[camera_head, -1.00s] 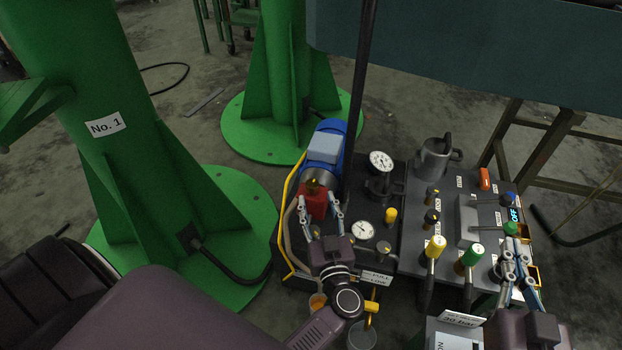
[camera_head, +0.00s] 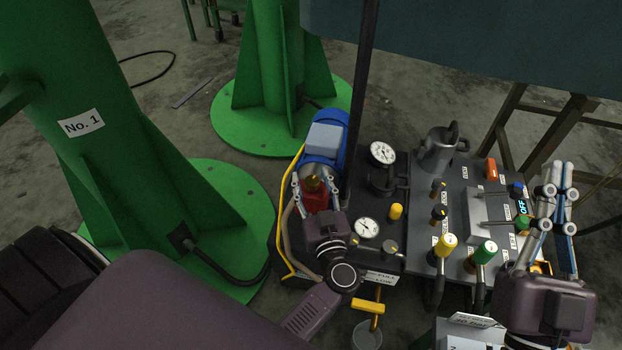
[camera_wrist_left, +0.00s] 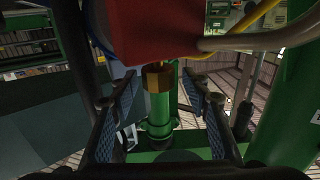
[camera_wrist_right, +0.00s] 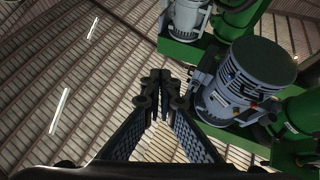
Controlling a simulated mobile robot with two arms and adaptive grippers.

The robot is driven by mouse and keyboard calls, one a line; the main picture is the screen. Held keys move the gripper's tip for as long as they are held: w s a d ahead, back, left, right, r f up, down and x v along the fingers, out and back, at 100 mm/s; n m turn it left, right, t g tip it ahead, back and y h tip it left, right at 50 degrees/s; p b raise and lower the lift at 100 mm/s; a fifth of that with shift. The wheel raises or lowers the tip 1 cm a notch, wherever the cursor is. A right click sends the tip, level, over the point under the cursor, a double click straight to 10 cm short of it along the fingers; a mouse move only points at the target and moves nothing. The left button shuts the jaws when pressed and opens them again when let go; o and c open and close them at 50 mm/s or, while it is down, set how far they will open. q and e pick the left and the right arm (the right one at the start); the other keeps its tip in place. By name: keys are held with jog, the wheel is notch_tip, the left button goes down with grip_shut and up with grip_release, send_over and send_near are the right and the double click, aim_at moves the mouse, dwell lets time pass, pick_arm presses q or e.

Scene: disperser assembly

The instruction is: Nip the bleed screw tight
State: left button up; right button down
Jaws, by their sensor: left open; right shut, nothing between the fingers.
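The bleed screw, a brass fitting (camera_head: 313,183), sits on the red block (camera_head: 316,200) in front of the blue motor. It also shows in the left wrist view (camera_wrist_left: 158,78), against the red block (camera_wrist_left: 155,30). My left gripper (camera_head: 315,190) is open, with one finger on each side of the red block and brass fitting. In the left wrist view its fingertips (camera_wrist_left: 160,101) stand apart from the brass, with a gap on both sides. My right gripper (camera_head: 562,178) is shut and empty, raised at the right of the panel. Its closed fingertips show in the right wrist view (camera_wrist_right: 161,82).
The panel carries a yellow-topped lever (camera_head: 445,244), a green-topped lever (camera_head: 485,252), a grey jug (camera_head: 438,150) and an OFF display (camera_head: 522,207). Two gauges (camera_head: 382,153) stand near the motor (camera_head: 326,140). Green columns (camera_head: 90,180) stand left.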

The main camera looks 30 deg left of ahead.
pick_arm(q)
jog(key=shift+c, duration=0.2)
jog(key=c, duration=1.2)
jog(key=shift+o, duration=0.2)
